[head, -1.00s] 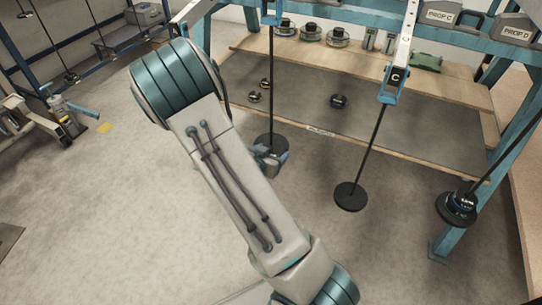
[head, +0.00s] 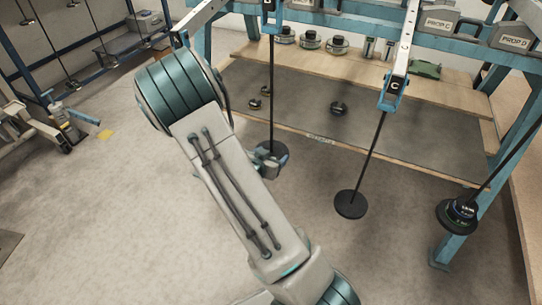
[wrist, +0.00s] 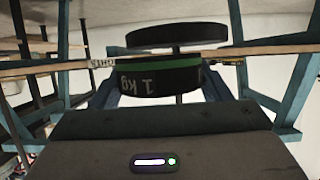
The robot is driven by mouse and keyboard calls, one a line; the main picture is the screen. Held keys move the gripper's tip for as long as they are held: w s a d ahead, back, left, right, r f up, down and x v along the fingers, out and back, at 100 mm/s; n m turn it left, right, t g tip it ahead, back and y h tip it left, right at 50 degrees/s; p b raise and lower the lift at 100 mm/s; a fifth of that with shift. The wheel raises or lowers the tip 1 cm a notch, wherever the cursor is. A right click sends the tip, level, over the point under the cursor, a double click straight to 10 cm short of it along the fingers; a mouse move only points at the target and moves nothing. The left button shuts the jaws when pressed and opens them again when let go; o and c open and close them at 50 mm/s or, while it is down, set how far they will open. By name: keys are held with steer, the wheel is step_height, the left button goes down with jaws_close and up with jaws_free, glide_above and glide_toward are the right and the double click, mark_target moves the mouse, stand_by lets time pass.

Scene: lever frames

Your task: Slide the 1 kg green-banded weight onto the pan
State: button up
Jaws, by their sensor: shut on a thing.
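The 1 kg weight (wrist: 157,79), a black disc with a green band, is between the fingers of my gripper (wrist: 160,88) in the wrist view. A dark round pan (wrist: 176,36) shows just above it in that picture, and the gap between them is hard to judge. In the head view my gripper (head: 267,166) is beside the pan (head: 272,147) that hangs on a rod under the lever marked B. My arm partly covers this area, and the held weight cannot be made out there.
Another pan (head: 350,204) hangs under lever C (head: 393,88). A loaded hanger (head: 457,214) is at the right. Loose weights, including a dark one (head: 338,108), lie on the grey bench mat (head: 400,135). The floor in front is clear.

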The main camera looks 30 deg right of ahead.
mark_target(271, 144)
steer(key=shift+w+d+r, duration=0.1)
steer(key=shift+w+d, duration=0.3)
steer(key=shift+w, duration=0.35)
steer(key=shift+w+d+f, duration=0.1)
steer(key=shift+w+d, duration=0.3)
steer(key=shift+w, duration=0.35)
steer(key=shift+w+d+r, duration=0.1)
steer(key=shift+w+d, duration=0.3)
steer(key=shift+w, duration=0.35)
stand_by(0.8)
steer(key=shift+f, duration=0.45)
stand_by(0.6)
steer(key=o, duration=1.6)
steer(key=shift+c, duration=0.2)
steer(key=shift+s+a+f, duration=0.1)
steer(key=shift+f, duration=0.05)
steer(key=shift+v, duration=0.75)
steer(key=shift+p+v, duration=1.45)
steer(key=shift+v, duration=1.3)
